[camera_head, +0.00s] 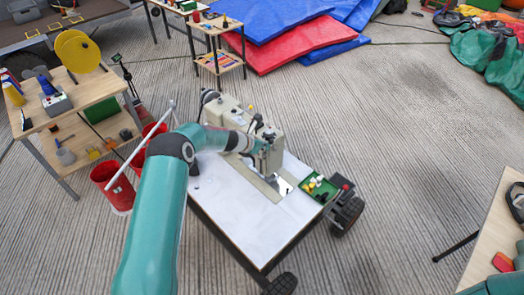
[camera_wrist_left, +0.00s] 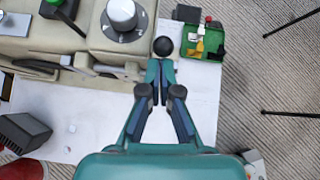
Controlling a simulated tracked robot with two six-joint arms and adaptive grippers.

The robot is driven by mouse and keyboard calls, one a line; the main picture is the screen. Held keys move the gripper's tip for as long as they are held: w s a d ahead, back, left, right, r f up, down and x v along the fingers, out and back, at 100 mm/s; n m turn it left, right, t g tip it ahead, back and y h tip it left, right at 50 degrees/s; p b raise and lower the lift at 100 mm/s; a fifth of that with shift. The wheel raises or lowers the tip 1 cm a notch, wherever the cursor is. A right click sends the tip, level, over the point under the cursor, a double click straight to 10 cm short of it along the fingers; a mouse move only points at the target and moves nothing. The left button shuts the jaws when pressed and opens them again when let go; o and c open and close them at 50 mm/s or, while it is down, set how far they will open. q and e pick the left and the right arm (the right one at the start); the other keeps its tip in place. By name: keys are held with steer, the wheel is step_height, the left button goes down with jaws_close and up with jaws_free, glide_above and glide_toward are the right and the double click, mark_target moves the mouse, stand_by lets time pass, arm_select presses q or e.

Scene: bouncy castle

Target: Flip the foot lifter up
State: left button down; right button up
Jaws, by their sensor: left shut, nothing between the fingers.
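A beige sewing machine (camera_head: 228,113) stands on a white table (camera_head: 245,220); its body with a grey dial also shows in the left wrist view (camera_wrist_left: 85,38). A black ball knob (camera_wrist_left: 162,46), apparently the end of the foot lifter, shows just past my left fingertips in the left wrist view. My left gripper (camera_wrist_left: 160,78) is shut and empty, its tips close to the knob; I cannot tell whether they touch. In the head view my left arm reaches across the machine and hides part of it, and the lifter cannot be made out there. My right gripper is out of view.
Red buckets (camera_head: 112,186) and a wooden shelf (camera_head: 75,115) stand to the left. The white tabletop in front of the machine is mostly clear.

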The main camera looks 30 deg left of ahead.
arm_select(q)
steer(key=w+r+p, duration=0.2)
steer(key=shift+d+p, duration=0.35)
steer(key=shift+w+d, duration=0.15)
steer(key=shift+w, duration=0.15)
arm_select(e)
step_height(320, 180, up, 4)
arm_select(q)
steer(key=shift+w+d+r, duration=0.15)
steer(key=shift+w+d, duration=0.15)
steer(key=shift+w, duration=0.45)
steer(key=shift+w+d, duration=0.1)
steer(key=shift+w, duration=0.25)
steer(key=shift+w+d+r+b, duration=0.15)
steer(key=shift+w+b, duration=0.3)
steer(key=shift+b, duration=0.5)
steer(key=shift+w+d+r+b, duration=0.1)
steer(key=shift+w+d+b, duration=0.3)
steer(key=shift+b, duration=0.5)
steer(key=shift+w+d+r+b, duration=0.1)
steer(key=shift+w+b, duration=0.45)
steer(key=shift+b, duration=0.4)
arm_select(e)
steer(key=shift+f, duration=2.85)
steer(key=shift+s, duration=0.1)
